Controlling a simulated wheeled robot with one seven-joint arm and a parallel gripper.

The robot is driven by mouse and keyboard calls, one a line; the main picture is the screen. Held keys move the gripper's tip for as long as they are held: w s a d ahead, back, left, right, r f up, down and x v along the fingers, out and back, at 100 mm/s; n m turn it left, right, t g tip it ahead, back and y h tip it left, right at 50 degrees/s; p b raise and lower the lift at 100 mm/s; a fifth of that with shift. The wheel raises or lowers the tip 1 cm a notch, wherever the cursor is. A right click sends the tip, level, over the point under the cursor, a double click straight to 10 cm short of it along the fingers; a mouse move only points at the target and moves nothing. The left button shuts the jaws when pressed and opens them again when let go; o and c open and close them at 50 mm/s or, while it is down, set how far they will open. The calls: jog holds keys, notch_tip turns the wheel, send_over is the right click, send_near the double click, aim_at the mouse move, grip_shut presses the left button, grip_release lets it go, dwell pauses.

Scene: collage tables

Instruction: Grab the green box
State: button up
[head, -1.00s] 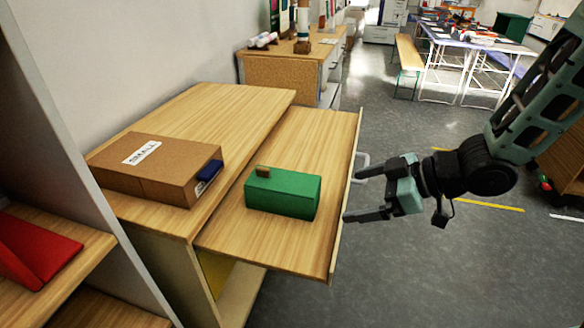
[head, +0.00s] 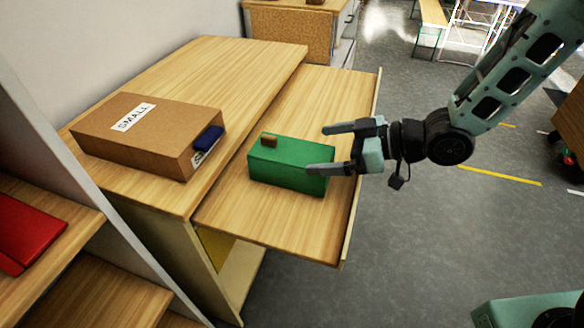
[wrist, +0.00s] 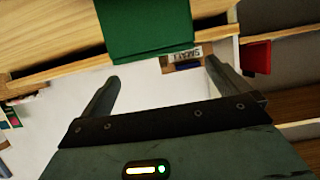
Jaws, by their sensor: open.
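The green box (head: 288,167) sits on the pulled-out wooden shelf, with a small brown block (head: 269,140) on its top. My gripper (head: 316,149) is open, its two fingers pointing left at the box's right end. The near finger overlaps the box's right part in the head view; I cannot tell whether it touches. In the wrist view the green box (wrist: 148,25) is at the top, beyond the fingertips of my gripper (wrist: 163,70), with nothing seen between them.
A cardboard box labelled SMALL (head: 150,133), with a dark blue item (head: 208,138) at its corner, lies on the wooden cabinet top (head: 235,75) left of the shelf (head: 290,225). A red object (head: 25,235) lies on another shelf at left. Open floor (head: 430,235) is at right.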

aim_at(293, 151)
jog(key=shift+x, duration=3.3)
jog(key=shift+r, duration=0.1)
jog(key=c, duration=1.3)
